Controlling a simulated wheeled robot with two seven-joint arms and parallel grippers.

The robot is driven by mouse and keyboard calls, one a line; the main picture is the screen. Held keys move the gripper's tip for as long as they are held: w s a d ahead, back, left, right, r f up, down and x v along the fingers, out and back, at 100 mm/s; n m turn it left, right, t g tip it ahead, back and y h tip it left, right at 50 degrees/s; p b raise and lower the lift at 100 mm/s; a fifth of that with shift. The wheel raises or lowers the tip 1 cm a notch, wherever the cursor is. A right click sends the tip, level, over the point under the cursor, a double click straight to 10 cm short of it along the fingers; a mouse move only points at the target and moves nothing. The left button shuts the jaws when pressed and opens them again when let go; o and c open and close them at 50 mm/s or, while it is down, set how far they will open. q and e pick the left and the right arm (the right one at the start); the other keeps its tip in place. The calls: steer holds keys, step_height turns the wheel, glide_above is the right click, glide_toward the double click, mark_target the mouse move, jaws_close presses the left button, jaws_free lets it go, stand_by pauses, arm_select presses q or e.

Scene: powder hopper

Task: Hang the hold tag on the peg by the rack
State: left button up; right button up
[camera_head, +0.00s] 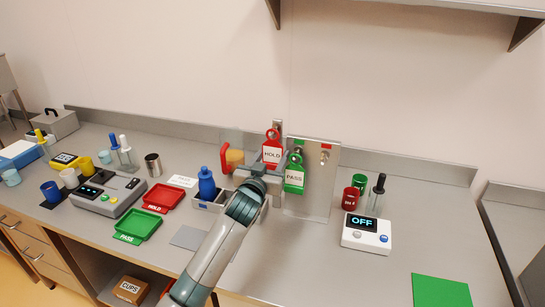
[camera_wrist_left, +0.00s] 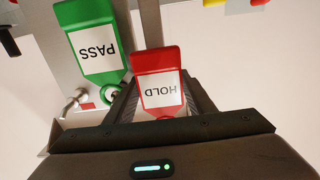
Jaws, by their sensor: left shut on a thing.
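The red hold tag (camera_head: 272,152), with a white HOLD label, is in my left gripper (camera_head: 266,168), which is shut on it. In the left wrist view the hold tag (camera_wrist_left: 158,80) sits between the fingers (camera_wrist_left: 158,100), its label upside down. The green PASS tag (camera_head: 294,179) hangs just right of it and also shows in the wrist view (camera_wrist_left: 90,45). A metal peg (camera_head: 324,156) with a red mark is on the upright panel (camera_head: 321,190), right of the tags and apart from the hold tag. My right gripper is not in view.
A grey rack (camera_head: 209,205) with a blue bottle (camera_head: 206,184) stands left of my gripper. A red tray (camera_head: 165,196) and a green tray (camera_head: 137,226) lie farther left. A device reading OFF (camera_head: 366,235) stands right. The bench's right front has free room around a green mat (camera_head: 440,290).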

arm_select(q)
steer(key=o, duration=1.1)
steer(key=shift+s, duration=0.15)
steer(key=b+v, duration=0.5)
steer(key=v, duration=1.2)
